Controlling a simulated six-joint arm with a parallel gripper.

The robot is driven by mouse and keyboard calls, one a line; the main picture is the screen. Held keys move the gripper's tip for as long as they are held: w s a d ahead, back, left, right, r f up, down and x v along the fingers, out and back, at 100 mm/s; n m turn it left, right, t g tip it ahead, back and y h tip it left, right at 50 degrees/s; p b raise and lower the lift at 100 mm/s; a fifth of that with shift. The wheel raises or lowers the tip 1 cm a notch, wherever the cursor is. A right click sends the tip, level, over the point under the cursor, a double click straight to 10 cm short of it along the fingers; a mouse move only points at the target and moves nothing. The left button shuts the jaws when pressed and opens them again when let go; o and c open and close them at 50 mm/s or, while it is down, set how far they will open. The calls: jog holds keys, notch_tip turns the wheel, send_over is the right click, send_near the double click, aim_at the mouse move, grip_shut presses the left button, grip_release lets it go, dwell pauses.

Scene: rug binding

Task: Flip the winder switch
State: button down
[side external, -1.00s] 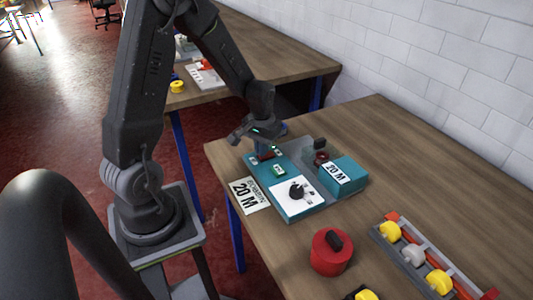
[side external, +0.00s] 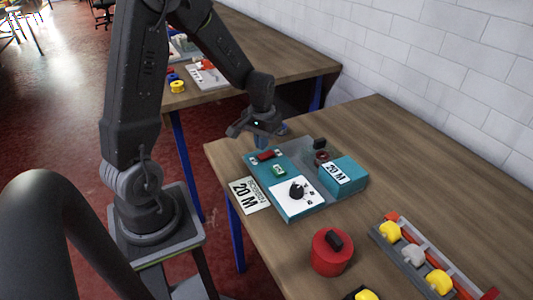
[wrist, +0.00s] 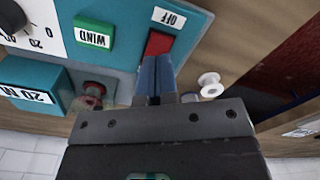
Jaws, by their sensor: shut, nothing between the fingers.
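The winder is a teal and grey machine (side external: 315,207) on the wooden bench. Its red rocker switch (side external: 266,155) sits at the panel's far left corner. In the wrist view the switch (wrist: 158,44) lies just beyond my fingertips, beside an upside-down "OFF" label (wrist: 169,17). I cannot tell which way the rocker is tipped. My gripper (side external: 261,143) is above that corner in the side view, with its blue fingers apart from the switch. In the wrist view the gripper (wrist: 155,62) is shut and empty, and its fingers cover the switch's near end.
A green "WIND" button (wrist: 94,36), a white dial (side external: 297,197) and a teal "20 M" block (side external: 343,176) are on the machine. A white spool (wrist: 210,84) shows near the fingers. A red pot (side external: 331,252) and a rack of rolls (side external: 413,256) stand nearer.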

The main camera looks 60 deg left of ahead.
aim_at(262, 156)
jog(key=shift+r, duration=2.05)
jog(key=shift+r, duration=0.1)
jog(key=s+d+r+m+t, duration=0.5)
jog(key=s+d+r+m, duration=0.1)
jog(key=s+d+r, duration=0.6)
jog(key=d+r, duration=0.2)
jog(key=d, duration=0.2)
jog(key=shift+s+d+r+t, duration=0.2)
jog(key=shift+r+t, duration=0.1)
jog(key=shift+r, duration=0.05)
